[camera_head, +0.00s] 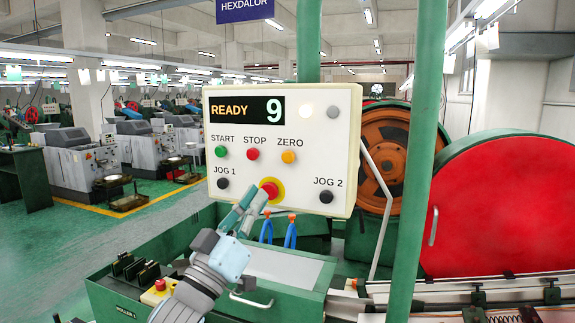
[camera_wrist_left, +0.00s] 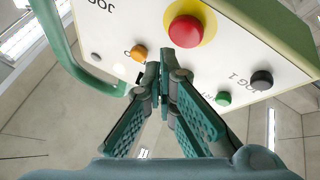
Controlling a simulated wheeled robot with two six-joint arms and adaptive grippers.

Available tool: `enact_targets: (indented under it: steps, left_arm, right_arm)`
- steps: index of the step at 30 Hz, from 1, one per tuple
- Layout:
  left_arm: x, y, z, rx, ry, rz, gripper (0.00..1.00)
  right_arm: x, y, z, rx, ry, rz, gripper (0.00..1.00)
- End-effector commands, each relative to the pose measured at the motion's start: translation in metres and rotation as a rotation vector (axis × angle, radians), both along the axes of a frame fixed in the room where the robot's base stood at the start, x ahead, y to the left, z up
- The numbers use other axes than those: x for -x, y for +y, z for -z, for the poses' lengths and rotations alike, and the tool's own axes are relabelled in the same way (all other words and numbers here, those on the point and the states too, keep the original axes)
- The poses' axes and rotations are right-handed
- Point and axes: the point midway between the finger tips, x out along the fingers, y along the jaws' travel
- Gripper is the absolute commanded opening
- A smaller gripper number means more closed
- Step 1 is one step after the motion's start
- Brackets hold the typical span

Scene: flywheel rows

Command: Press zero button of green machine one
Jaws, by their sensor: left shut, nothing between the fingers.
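The white control panel (camera_head: 240,180) on the green machine shows "READY 9" on its display (camera_head: 247,110). The orange ZERO button (camera_head: 288,157) sits right of the red STOP button (camera_head: 252,154) and green START button (camera_head: 222,152). My left gripper (camera_head: 256,194) is shut and empty, its tips in front of the panel's lower part, beside the red mushroom button (camera_head: 270,189) on its yellow disc. In the left wrist view the shut fingertips (camera_wrist_left: 161,66) appear between the orange button (camera_wrist_left: 139,53) and the large red button (camera_wrist_left: 186,31). Contact cannot be told. My right gripper is not in view.
Black JOG 1 (camera_head: 223,184) and JOG 2 (camera_head: 326,197) buttons flank the mushroom button. A green post (camera_head: 424,150) stands right of the panel. Blue-handled pliers (camera_head: 290,232) stand below it. A red round cover (camera_head: 480,210) is at the right.

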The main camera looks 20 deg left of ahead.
Motion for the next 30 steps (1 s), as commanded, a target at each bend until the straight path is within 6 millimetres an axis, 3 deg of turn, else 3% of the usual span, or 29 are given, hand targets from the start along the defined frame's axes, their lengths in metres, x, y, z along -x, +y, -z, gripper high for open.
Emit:
enact_targets:
  steps: [1,3,6,9,20,30]
  left_arm:
    - [0.016,-0.008,-0.021,-0.001,-0.053,0.027,0.0]
    - [0.037,-0.018,-0.044,0.002,-0.114,0.064,0.0]
    - [0.059,-0.028,-0.064,0.002,-0.172,0.099,0.0]
    - [0.069,-0.032,-0.072,0.003,-0.196,0.118,0.0]
    - [0.068,-0.032,-0.073,0.003,-0.198,0.119,0.0]
    - [0.032,-0.03,-0.074,0.005,-0.195,0.118,0.0]
  right_arm:
    - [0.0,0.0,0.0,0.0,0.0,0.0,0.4]
    - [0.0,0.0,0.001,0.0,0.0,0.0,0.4]
    - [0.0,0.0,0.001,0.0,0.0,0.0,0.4]
    - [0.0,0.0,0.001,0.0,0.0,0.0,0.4]
    - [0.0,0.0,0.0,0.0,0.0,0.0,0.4]
    - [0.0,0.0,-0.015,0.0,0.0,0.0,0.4]
